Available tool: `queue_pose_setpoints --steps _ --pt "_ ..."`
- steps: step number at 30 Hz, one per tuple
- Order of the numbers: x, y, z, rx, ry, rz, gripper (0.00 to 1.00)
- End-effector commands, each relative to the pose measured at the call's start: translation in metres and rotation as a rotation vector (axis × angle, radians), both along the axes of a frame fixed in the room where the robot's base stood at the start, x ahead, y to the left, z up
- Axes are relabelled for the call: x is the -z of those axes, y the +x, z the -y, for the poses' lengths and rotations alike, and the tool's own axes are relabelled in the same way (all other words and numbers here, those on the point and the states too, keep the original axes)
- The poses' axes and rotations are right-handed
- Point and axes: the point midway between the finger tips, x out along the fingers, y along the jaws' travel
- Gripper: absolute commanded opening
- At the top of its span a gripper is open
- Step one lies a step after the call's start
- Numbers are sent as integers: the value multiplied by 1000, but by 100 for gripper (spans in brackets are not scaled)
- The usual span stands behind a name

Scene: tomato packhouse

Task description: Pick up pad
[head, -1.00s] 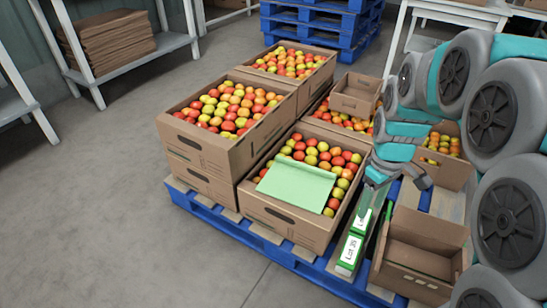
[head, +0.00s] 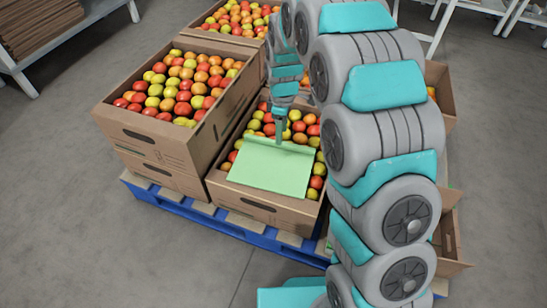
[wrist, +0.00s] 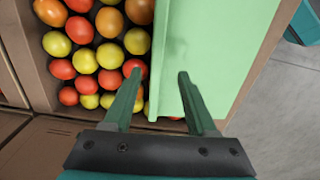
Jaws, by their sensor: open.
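The light green pad (head: 265,172) lies flat on the tomatoes in the front cardboard box (head: 262,208). In the wrist view the pad (wrist: 225,50) fills the upper right, with a raised strip along its left edge. My gripper (head: 279,140) is at the pad's far edge in the head view. In the wrist view my gripper (wrist: 159,78) is open, with one finger over the tomatoes and the other over the pad, on either side of that edge strip. Whether the fingers touch the pad cannot be told.
A taller stack of tomato boxes (head: 165,145) stands left of the front box, with another full box (head: 238,20) behind. All rest on a blue pallet (head: 215,222). My arm hides much of the right side. Grey floor is clear at the front left.

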Motion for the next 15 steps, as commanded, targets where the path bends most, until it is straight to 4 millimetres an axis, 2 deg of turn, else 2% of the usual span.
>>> queue_pose_setpoints --steps 8,15 --pt "40 4 -2 0 -1 -6 57" --pt "44 6 -2 0 0 0 57"
